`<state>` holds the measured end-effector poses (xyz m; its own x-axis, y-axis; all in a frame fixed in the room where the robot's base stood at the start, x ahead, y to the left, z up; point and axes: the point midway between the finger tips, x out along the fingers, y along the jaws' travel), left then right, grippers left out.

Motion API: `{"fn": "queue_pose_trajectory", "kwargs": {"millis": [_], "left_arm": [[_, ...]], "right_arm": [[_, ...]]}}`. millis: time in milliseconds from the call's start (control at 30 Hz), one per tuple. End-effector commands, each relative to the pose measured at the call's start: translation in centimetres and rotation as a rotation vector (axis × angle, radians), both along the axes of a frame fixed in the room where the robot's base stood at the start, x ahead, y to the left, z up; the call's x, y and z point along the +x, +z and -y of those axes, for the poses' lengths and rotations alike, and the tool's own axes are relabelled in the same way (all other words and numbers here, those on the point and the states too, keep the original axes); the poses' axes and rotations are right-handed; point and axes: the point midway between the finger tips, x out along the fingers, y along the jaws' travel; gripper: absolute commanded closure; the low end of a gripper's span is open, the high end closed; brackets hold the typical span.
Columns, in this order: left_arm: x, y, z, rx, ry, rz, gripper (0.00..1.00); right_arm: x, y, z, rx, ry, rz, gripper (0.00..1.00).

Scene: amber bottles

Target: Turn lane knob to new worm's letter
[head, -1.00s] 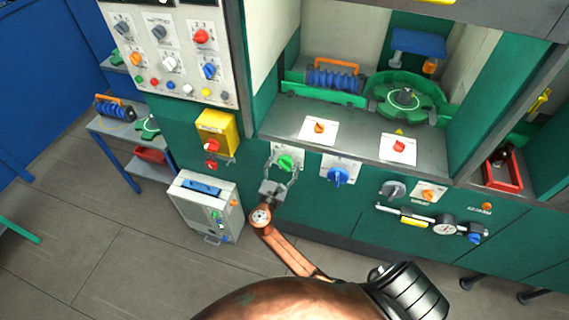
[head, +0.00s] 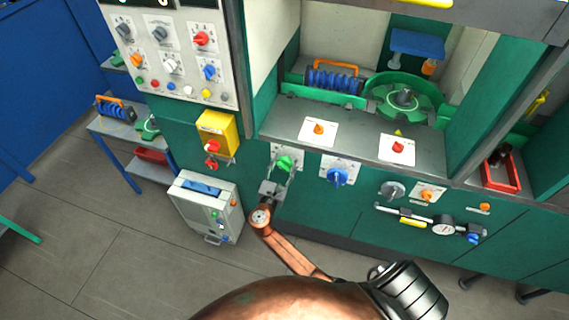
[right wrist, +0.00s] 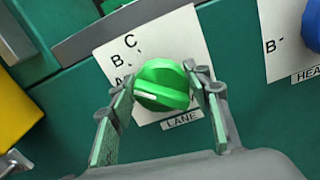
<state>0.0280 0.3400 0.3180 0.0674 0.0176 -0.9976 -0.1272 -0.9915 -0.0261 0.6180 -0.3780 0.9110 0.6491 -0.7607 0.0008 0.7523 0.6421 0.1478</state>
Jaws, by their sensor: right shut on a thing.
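The green lane knob (right wrist: 162,85) is on a white plate (right wrist: 115,45) labelled LANE; in the head view the knob (head: 284,163) is on the cabinet front. Letters C, B and a partly hidden A show at its upper left. Its white mark points left, below the letters. My right gripper (right wrist: 164,88) is shut on the knob, a finger on each side; it also shows in the head view (head: 283,168). A blue worm (head: 332,78) with an orange handle sits in the machine; another (head: 115,109) is on the side table. I cannot read letters on them. My left gripper is out of view.
A blue knob (head: 337,176) is just right of the lane knob. A yellow box (head: 216,130) with a red knob is at the left. A pale case (head: 205,208) stands on the floor beside my right arm. A pipe with a gauge (head: 444,229) is farther right.

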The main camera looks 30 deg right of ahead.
Motion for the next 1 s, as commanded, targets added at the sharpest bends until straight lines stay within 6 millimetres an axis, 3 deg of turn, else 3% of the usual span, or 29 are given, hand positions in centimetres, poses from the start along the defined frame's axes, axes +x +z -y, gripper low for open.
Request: {"fn": "queue_pose_trajectory", "kwargs": {"millis": [500,1000], "left_arm": [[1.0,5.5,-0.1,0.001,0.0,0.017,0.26],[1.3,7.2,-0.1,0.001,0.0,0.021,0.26]], "right_arm": [[0.1,0.4,-0.1,-0.219,0.0,-0.259,0.8],[0.2,0.0,-0.2,-0.317,0.001,-0.373,0.8]]}}
